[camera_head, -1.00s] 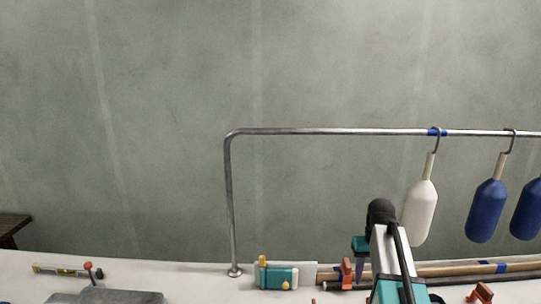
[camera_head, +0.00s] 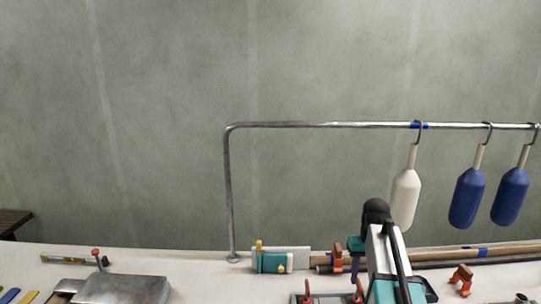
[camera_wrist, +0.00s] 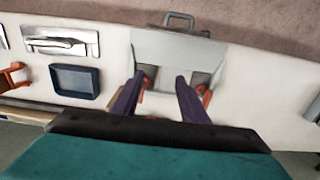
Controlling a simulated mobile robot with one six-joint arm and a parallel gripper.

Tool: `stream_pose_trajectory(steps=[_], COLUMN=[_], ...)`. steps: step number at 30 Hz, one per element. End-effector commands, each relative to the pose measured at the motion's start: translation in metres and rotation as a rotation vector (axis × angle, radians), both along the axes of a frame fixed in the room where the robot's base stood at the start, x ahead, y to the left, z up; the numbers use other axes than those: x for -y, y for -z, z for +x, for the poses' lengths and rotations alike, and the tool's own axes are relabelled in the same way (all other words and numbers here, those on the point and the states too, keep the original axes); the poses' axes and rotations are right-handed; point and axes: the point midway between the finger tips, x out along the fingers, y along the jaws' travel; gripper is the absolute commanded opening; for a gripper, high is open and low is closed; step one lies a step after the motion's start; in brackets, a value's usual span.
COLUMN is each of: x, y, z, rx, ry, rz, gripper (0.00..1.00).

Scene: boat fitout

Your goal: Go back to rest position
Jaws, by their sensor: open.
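My gripper (camera_wrist: 157,95) shows in the wrist view as two dark purple fingers, spread apart with nothing between them. Past the fingertips lies a grey case or box (camera_wrist: 180,52) with a handle, on the white worktop. In the head view my arm rises at the lower right, in front of the bench.
A metal rail (camera_head: 320,125) carries a white float (camera_head: 405,198) and blue floats (camera_head: 467,198) on hooks. Long poles (camera_head: 450,257) lie along the back. A teal and white item (camera_head: 273,261), a spirit level (camera_head: 62,260), a grey metal box (camera_head: 122,289) and an orange clamp (camera_head: 462,278) are on the worktop. A dark blue tray (camera_wrist: 75,80) lies left of my fingers.

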Motion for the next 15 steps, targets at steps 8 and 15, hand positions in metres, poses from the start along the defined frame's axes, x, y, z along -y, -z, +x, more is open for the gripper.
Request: stream_pose_trajectory(steps=[8,15], x=[-0.009,-0.018], y=[0.021,0.049], z=[-0.002,-0.009], rx=[-0.025,-0.063], ry=[-0.014,-0.026], rz=[0.005,0.013], gripper=[0.40,0.40])
